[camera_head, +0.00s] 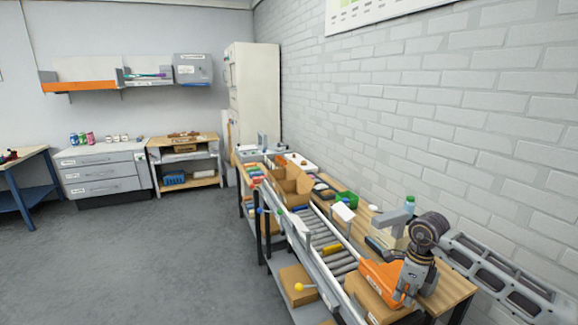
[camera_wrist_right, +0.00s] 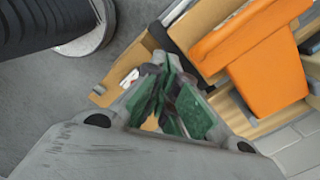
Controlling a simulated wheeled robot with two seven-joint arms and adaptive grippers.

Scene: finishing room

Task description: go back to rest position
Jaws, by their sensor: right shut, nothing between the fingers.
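My right gripper (camera_head: 400,298) points down over the near end of the bench, beside an orange object (camera_head: 378,278). In the right wrist view the green-padded fingers of my right gripper (camera_wrist_right: 165,100) are close together, with nothing held. The orange object (camera_wrist_right: 265,75) shows there at the upper right, apart from the fingers. It sits by a brown cardboard box (camera_head: 372,300), partly hidden by my arm. My left gripper is in neither view.
A roller conveyor (camera_head: 325,245) runs along the bench beside the brick wall (camera_head: 450,120). An open carton (camera_head: 290,183), a green bin (camera_head: 346,198) and a bottle (camera_head: 409,203) stand there. The grey floor (camera_head: 150,250) at left is clear.

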